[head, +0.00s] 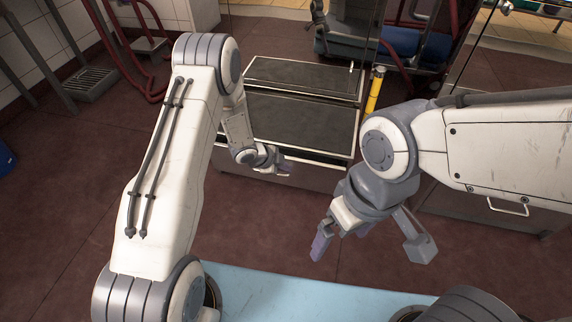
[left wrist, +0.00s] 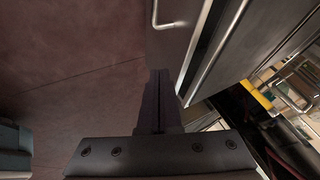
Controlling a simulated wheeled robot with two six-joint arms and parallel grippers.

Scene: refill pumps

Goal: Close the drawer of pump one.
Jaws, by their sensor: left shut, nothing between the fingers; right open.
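The pump cabinet (head: 300,120) with dark flat tops stands in the middle of the head view. A bright metal rail (head: 325,159) runs along its front edge, with a grey drawer front (head: 310,177) below. My left gripper (head: 284,169) is shut and empty at this front edge, partly covering it. In the left wrist view the shut fingers (left wrist: 158,100) lie close to the grey front panel (left wrist: 168,52), which has a bar handle (left wrist: 164,16). Contact and how far the drawer stands out cannot be told. My right gripper (head: 366,243) is open and empty, in front of the cabinet to the right.
A yellow post (head: 375,90) stands at the cabinet's right side. Another grey cabinet with a handle (head: 508,208) is at the right, partly behind my right arm. A grey-blue chair (head: 365,40) is at the back.

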